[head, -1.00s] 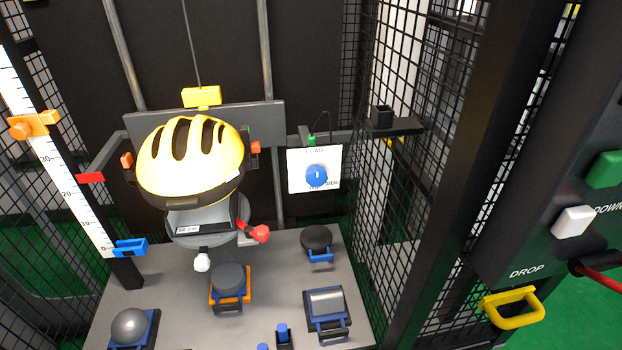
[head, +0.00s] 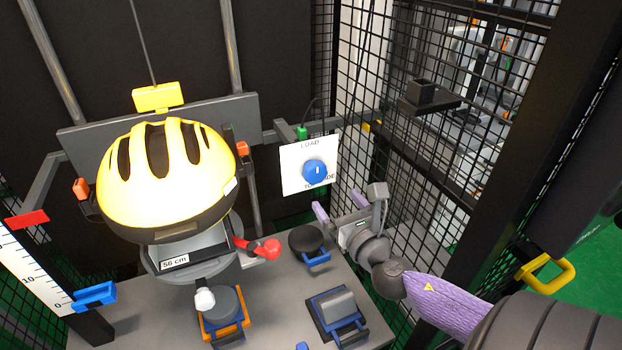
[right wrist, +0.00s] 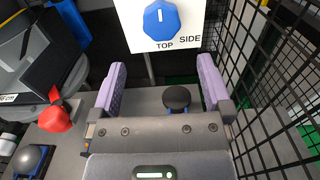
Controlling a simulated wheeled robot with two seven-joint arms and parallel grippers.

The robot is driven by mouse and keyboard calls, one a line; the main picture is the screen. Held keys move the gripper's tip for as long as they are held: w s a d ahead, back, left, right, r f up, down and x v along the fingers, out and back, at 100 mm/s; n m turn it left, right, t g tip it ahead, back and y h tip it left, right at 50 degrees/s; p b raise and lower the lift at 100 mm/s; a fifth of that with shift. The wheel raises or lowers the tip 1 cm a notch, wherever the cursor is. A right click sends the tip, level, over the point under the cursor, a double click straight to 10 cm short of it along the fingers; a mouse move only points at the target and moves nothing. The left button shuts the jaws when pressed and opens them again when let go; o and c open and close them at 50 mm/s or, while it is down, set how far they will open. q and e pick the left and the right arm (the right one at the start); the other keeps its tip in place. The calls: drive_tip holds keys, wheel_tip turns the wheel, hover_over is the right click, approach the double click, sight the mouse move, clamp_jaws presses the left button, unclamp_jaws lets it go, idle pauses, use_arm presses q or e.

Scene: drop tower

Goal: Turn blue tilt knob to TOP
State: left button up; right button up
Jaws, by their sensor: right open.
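The blue tilt knob (head: 314,171) sits on a white plate (head: 291,182) right of the yellow helmet. LOAD is printed above it, with TOP and SIDE below. In the right wrist view the knob (right wrist: 162,22) is at the top, cut off by the frame edge, with a short, nearly upright white mark; TOP is just below it and SIDE lower right. My right gripper (head: 340,206) is open and empty, below and right of the plate. Its purple fingers (right wrist: 162,70) point toward the plate, apart from the knob. My left gripper is out of view.
The yellow helmet (head: 168,180) hangs left of the plate. A round black anvil (head: 306,239) stands on the grey base below my gripper. Black mesh (head: 455,190) closes the right side, near my arm. A small black shelf (head: 430,103) is on it.

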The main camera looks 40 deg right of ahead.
sight(317, 176)
drive_tip(key=b+x, duration=0.2)
drive_tip(key=x, duration=0.7)
drive_tip(key=shift+d+f, duration=0.1)
drive_tip(key=shift+d, duration=0.05)
drive_tip(key=shift+c, duration=0.3)
drive_tip(key=c, duration=1)
drive_tip(key=shift+c, duration=0.2)
